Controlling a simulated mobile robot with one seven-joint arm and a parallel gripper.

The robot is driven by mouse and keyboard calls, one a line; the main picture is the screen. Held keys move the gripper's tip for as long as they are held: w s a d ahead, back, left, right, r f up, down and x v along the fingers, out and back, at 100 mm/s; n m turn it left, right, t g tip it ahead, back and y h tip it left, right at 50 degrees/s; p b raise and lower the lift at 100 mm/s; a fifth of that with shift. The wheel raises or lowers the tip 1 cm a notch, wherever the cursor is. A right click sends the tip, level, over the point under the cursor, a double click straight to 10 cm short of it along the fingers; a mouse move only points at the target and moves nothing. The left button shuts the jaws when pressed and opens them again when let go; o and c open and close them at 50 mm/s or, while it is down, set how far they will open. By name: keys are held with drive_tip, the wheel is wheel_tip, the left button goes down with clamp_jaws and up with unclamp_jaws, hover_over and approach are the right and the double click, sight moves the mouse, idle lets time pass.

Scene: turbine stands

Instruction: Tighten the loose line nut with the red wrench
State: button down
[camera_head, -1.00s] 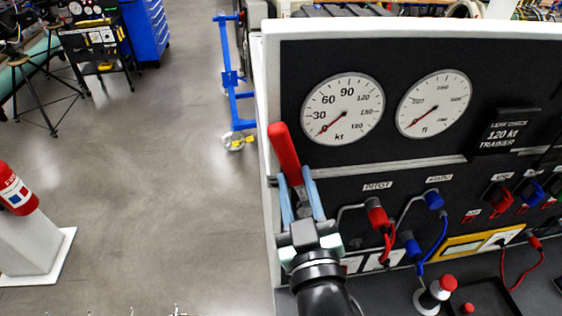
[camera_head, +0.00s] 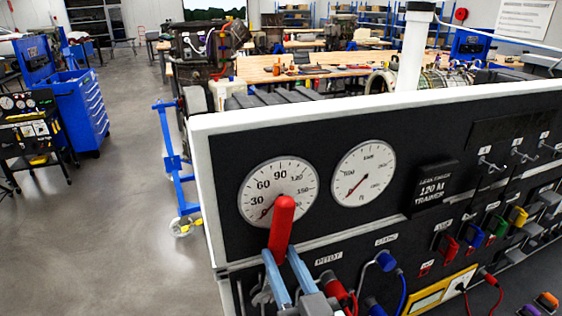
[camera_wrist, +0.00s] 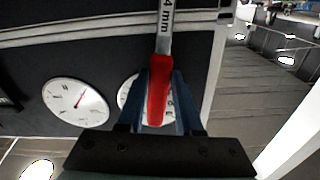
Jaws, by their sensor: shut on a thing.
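My gripper (camera_head: 279,252) is shut on the red wrench (camera_head: 283,220) in front of the trainer panel. The wrench's red handle points up and covers the lower part of the left dial in the head view. In the wrist view the handle (camera_wrist: 157,98) lies between the two blue fingers, and a steel shank marked "mm" runs to the top edge. The wrench's far end is out of view. A red line fitting (camera_head: 334,287) under the PITOT label is right of my gripper. A blue fitting (camera_head: 385,261) is further right. I cannot tell which nut is loose.
The panel (camera_head: 395,215) has a white top edge and two dials. Several coloured plugs and a yellow meter (camera_head: 443,290) are at its right. A blue stand (camera_head: 177,175) and a blue tool cabinet (camera_head: 82,105) stand to the left, with open floor between.

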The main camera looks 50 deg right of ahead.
drive_tip(key=shift+a+f, duration=0.1)
drive_tip(key=shift+f, duration=0.15)
drive_tip(key=shift+s+a, duration=0.1)
drive_tip(key=shift+s, duration=0.1)
drive_tip(key=v, duration=0.3)
drive_tip(key=b+v, duration=0.1)
drive_tip(key=shift+s+r, duration=0.15)
drive_tip(key=shift+r, duration=0.1)
